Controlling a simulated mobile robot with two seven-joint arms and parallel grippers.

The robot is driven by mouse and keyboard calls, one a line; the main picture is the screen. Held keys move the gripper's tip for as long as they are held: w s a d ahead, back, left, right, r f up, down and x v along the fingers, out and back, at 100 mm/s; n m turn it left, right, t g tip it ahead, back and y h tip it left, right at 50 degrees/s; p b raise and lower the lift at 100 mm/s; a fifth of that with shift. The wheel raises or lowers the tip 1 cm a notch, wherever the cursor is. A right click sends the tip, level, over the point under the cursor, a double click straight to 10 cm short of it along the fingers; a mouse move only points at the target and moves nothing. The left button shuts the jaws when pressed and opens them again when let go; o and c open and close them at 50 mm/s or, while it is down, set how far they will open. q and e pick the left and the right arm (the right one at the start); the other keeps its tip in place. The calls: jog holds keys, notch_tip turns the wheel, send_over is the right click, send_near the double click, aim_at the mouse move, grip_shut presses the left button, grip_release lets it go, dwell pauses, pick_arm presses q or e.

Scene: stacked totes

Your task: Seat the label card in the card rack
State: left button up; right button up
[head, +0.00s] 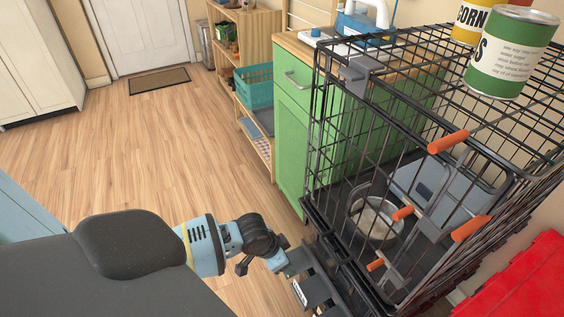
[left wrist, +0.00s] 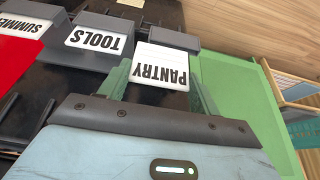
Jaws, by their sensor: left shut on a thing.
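My left gripper (left wrist: 162,88) is shut on the white label card (left wrist: 160,65), which reads PANTRY upside down in the left wrist view. Its green fingers are on either side of the card. The card's far edge meets a dark grey holder of the card rack (left wrist: 172,38); I cannot tell whether it is fully in the slot. Beside it, holders carry a TOOLS card (left wrist: 98,38) and a SUMMER card (left wrist: 22,27). In the head view, my left gripper (head: 288,264) is at the rack (head: 318,291), low beside the wire cage. My right gripper is out of view.
The black wire cage (head: 325,130) stands right beside the rack, with a metal bowl (head: 374,218) inside and cans (head: 510,55) on top. A green cabinet (head: 291,135) is behind. A red object (head: 525,280) is at lower right. Open wooden floor (head: 150,150) lies left.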

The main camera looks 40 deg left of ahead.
pick_arm(q)
jog(key=shift+w+a, duration=0.3)
jog(key=f, duration=0.1)
jog(key=a+f+b, duration=0.1)
jog(key=shift+w+f, duration=0.3)
jog(key=shift+c, duration=0.4)
jog(key=shift+d+f, duration=0.1)
jog(key=shift+f, duration=0.3)
jog(key=shift+c, duration=0.5)
jog(key=shift+s+f, duration=0.3)
jog(key=c, duration=0.3)
jog(key=o, duration=1.1)
jog(key=shift+c, duration=0.2)
jog(key=shift+o, duration=1.3)
jog(key=shift+w, duration=0.1)
jog(key=shift+o, duration=0.6)
jog(key=shift+w+r, duration=0.1)
jog(key=shift+w, duration=0.1)
